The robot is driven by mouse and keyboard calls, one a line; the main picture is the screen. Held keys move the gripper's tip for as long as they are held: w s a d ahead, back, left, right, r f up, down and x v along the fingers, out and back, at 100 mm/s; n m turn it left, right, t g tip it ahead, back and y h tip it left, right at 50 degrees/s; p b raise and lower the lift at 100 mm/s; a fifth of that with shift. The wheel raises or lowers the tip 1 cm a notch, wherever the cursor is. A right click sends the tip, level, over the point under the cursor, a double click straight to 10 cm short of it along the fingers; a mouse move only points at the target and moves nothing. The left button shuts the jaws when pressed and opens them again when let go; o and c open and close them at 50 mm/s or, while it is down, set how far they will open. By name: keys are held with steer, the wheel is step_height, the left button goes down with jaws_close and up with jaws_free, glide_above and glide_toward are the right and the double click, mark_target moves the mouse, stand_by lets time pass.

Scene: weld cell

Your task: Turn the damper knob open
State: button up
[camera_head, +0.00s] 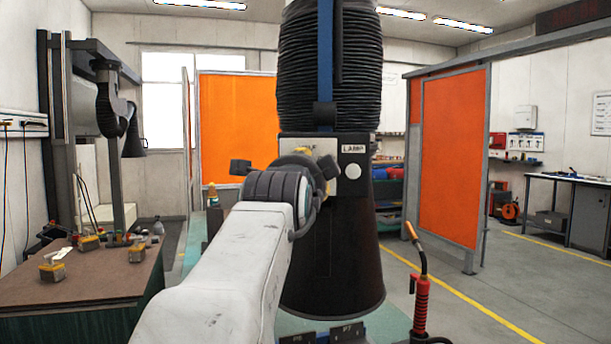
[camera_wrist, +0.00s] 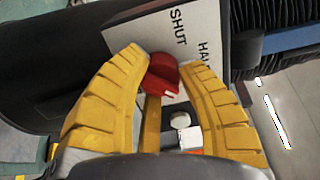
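The red damper knob (camera_wrist: 163,76) shows in the wrist view on a pale panel plate (camera_wrist: 150,30) lettered "SHUT" and, partly covered, what looks like "HALF". My gripper (camera_wrist: 164,66) has two yellow ribbed fingers, one on each side of the knob. The fingertips appear to press against its sides. A yellow bar (camera_wrist: 152,125) shows between the fingers below the knob. In the head view the plate (camera_head: 350,173) sits on the dark hood body (camera_head: 335,250), and my arm hides the knob there. The knob's exact setting cannot be read.
A round white button (camera_head: 352,171) under a "LAMP" label is right of my gripper; it also shows close to the right finger in the wrist view (camera_wrist: 180,120). A welding torch (camera_head: 421,290) stands at front right. A brown-topped bench (camera_head: 90,290) is at left.

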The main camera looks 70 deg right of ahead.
steer(key=o, duration=0.5)
steer(key=a, duration=0.4)
steer(key=s+a, duration=0.1)
steer(key=a, duration=0.2)
steer(key=s+a, duration=0.1)
steer(key=a, duration=0.3)
steer(key=shift+s+a, duration=0.15)
steer(key=shift+a, duration=0.2)
stand_by(0.3)
